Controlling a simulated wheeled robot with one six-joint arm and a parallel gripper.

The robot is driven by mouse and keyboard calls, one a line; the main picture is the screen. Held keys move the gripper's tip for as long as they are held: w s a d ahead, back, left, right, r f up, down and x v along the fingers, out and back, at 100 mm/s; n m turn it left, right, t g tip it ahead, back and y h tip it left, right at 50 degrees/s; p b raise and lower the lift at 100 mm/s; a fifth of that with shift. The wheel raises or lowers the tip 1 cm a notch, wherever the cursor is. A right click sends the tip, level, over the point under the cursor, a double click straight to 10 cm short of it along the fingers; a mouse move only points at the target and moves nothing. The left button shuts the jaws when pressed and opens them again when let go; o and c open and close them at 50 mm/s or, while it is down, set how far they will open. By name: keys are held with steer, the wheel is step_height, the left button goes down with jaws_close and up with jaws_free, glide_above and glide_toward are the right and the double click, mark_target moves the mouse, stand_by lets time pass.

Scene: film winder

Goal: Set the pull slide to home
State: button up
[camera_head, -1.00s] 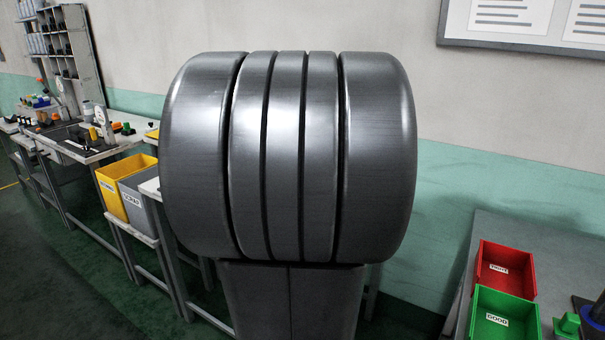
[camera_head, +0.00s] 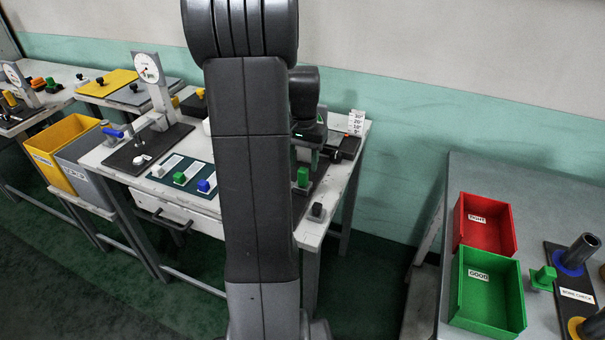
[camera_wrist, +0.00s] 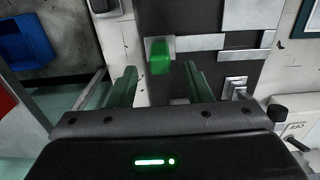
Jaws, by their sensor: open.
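A green knob (camera_head: 303,178) stands on the dark plate at the right part of the middle bench; it appears to be the pull slide's handle, though I read no label for it. In the wrist view the green knob (camera_wrist: 160,57) sits on a small pale plate on a dark panel with pale strips. My gripper (camera_wrist: 160,70) is open, its two green fingers on either side of the knob's line, with a gap on each side. In the head view my gripper (camera_head: 310,150) is above and behind the knob, partly hidden by my arm.
Beside it lie a dark green board (camera_head: 181,178) with green and blue knobs and a dial gauge stand (camera_head: 155,95). A small dark switch (camera_head: 317,211) is near the bench's front edge. Red (camera_head: 485,225) and green (camera_head: 487,292) bins stand right. My arm hides the bench's middle.

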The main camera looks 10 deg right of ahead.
mark_target(303, 169)
steer(key=shift+f, duration=2.75)
jaws_close()
